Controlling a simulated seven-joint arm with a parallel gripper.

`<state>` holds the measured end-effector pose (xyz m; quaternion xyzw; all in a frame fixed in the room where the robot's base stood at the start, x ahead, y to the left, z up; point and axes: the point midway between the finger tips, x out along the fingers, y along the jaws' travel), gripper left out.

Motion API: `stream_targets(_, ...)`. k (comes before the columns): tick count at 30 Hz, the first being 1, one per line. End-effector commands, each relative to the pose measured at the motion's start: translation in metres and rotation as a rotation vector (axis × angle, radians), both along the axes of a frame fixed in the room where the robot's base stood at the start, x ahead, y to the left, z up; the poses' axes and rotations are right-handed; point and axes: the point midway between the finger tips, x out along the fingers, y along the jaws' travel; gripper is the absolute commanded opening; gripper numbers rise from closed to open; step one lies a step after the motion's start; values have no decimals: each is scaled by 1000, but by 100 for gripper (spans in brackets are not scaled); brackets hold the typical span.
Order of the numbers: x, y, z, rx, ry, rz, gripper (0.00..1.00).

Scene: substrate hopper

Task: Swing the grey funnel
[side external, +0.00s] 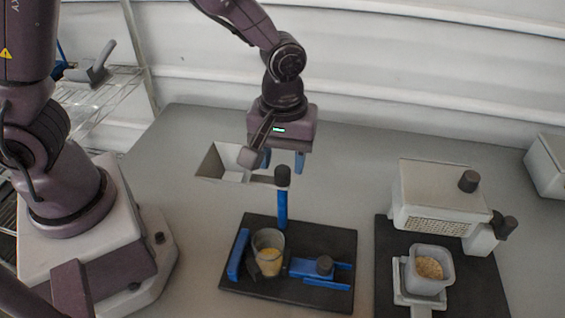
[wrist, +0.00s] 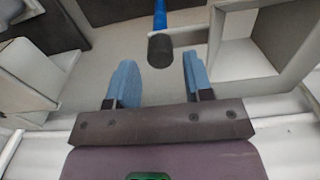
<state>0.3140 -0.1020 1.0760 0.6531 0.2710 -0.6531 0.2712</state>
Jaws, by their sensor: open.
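The grey funnel (side external: 224,164) is a square, open-topped hopper in the side external view. A short grey arm joins it to a blue post (side external: 282,208) with a black cap (side external: 283,176). My gripper (side external: 283,164) is open and empty, pointing down behind the post top and to the right of the funnel. In the wrist view, the blue fingers of my gripper (wrist: 165,65) are apart with nothing between them. The black cap (wrist: 160,50) shows just beyond the fingertips, and the grey funnel (wrist: 240,62) lies to their right, partly cut off.
Below stands a black base (side external: 240,289) with a clear cup of yellow material (side external: 268,256) and blue rails. To the right, a grey machine (side external: 430,190) stands above a cup of grains (side external: 428,268). The grey table (side external: 180,150) is clear at the back left.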

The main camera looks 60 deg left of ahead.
Motion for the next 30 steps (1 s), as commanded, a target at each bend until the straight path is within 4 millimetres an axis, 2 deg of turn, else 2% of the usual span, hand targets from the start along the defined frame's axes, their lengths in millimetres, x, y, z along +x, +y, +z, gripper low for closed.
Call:
stream_targets(4, -1, 1, -26, 2, 5, -2, 47)
stream_targets(24, 0, 1, -22, -1, 0, -1203, 47)
stream_targets(30, 0, 1, -22, -1, 0, -1456, 47)
